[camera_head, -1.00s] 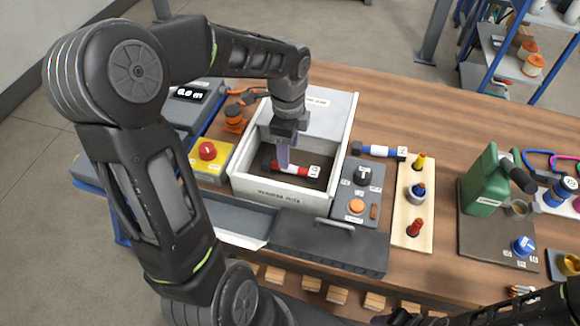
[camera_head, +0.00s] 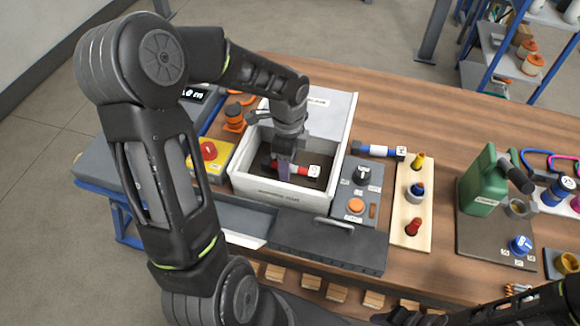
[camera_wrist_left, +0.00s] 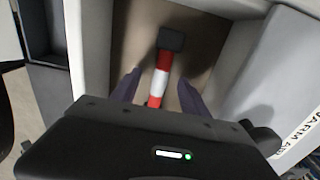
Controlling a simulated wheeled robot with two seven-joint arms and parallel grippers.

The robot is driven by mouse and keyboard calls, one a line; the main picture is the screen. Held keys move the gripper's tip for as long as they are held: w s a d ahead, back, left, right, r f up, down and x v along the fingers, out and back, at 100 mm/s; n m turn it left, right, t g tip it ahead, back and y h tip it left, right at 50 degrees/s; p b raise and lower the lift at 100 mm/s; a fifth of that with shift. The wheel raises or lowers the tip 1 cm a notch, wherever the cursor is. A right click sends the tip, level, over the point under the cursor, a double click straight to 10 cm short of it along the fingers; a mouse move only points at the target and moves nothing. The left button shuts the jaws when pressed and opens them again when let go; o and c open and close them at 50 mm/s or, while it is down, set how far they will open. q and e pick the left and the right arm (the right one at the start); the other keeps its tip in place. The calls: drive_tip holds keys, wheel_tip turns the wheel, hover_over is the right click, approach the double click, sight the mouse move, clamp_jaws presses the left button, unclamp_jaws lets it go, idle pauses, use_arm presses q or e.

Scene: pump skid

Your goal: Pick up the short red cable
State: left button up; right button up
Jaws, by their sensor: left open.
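The short red cable (camera_head: 300,170), red with a white band and dark ends, lies inside the white box (camera_head: 238,180). In the left wrist view the cable (camera_wrist_left: 160,78) runs lengthwise between my fingers, with its black end pointing away from me. My left gripper (camera_head: 284,172) reaches down into the box from above. In the left wrist view this gripper (camera_wrist_left: 158,90) is open, with one finger on each side of the cable and gaps visible beside it. The cable's near end is hidden behind the gripper body.
The box walls stand close around my left gripper. A control panel (camera_head: 347,195) with a knob and orange button is right of the box; a yellow box with a red button (camera_head: 208,150) is left. A blue-white cylinder (camera_head: 376,151) and a wooden peg board (camera_head: 412,235) are further right.

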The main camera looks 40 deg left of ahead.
use_arm(q)
drive_tip(key=shift+c, duration=0.2)
clamp_jaws()
idle(0.6)
